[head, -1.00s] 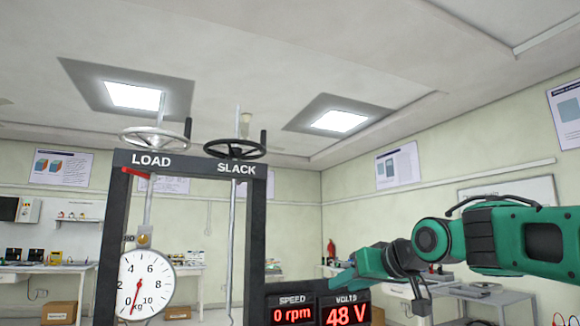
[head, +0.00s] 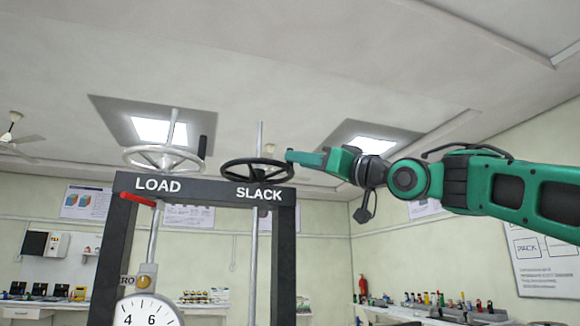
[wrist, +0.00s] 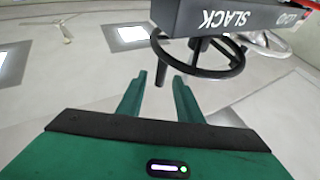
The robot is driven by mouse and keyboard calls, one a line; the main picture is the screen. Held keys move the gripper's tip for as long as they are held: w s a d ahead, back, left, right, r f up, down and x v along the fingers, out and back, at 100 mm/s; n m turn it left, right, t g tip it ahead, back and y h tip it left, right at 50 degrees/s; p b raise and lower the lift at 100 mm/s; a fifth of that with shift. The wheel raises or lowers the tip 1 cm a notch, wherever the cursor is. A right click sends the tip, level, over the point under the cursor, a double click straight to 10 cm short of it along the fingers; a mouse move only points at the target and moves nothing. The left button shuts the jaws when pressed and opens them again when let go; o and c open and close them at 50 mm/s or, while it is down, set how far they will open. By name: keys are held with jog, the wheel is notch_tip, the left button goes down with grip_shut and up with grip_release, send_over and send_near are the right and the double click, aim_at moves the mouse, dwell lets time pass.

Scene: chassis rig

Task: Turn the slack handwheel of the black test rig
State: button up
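The black slack handwheel (head: 256,181) sits level on a rod atop the black rig, above the word SLACK (head: 259,194). In the wrist view the slack handwheel (wrist: 238,65) appears upside down, its dark crank handle (wrist: 160,74) between the fingertips. My gripper (head: 291,156) is at the wheel's right edge in the head view, reaching in from the right. In the wrist view my gripper (wrist: 160,78) is open, with a gap on both sides of the handle. In the head view the handle is mostly hidden by the fingers.
The white load handwheel (head: 163,165) stands left of the black one, with its own dark handle (head: 202,147). The rig's black crossbar (head: 215,192) runs just below both wheels. A red lever (head: 138,199) and a dial (head: 147,313) are at the rig's left.

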jog(key=shift+x, duration=2.4)
grip_shut()
